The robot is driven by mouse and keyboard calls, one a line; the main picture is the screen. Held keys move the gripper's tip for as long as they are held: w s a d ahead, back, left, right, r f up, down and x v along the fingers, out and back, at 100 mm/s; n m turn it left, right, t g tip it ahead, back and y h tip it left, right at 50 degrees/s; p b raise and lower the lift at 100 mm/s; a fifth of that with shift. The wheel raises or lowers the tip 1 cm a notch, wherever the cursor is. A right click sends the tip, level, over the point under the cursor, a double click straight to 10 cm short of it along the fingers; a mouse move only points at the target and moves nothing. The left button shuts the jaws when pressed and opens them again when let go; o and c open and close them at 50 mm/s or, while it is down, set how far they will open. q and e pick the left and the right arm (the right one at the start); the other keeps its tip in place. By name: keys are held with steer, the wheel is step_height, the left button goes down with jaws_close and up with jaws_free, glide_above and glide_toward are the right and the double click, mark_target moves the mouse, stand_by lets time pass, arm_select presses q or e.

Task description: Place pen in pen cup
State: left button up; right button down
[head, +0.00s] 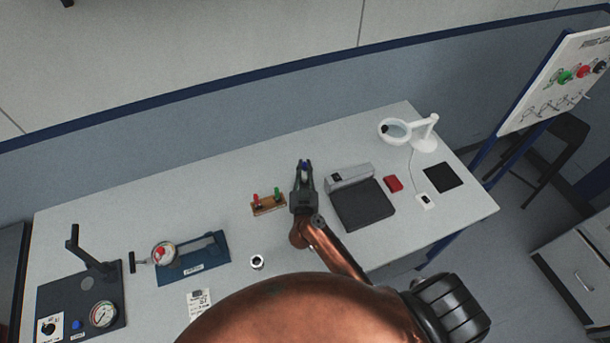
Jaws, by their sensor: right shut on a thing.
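My right gripper (304,172) is above the table's middle, shut on a slim thing with a blue part (304,164) showing between the fingers. I take this for the pen; most of it is hidden by the fingers. A wooden block (269,209) just left of the gripper holds a red-topped and a green-topped upright item. A small white round holder with a dark opening (257,262) stands nearer the front, left of my arm; it may be the pen cup, but it is too small to be sure. My left gripper is not in view.
A dark flat-topped device (362,204) is right of the gripper, with a red box (393,184) beyond. A magnifier lamp (424,128) stands at back right. A blue fixture (194,258) and a gauge panel (92,306) are left. The back left table is clear.

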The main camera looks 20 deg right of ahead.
mark_target(304, 174)
step_height(304, 174, down, 4)
steer(key=shift+r+b, duration=0.15)
steer(key=shift+b, duration=0.55)
steer(key=shift+r, duration=0.1)
steer(key=c, duration=2)
jaws_free()
steer(key=shift+f, duration=0.2)
steer(key=shift+r, duration=0.2)
steer(key=v, duration=1.2)
steer(key=shift+p, duration=0.3)
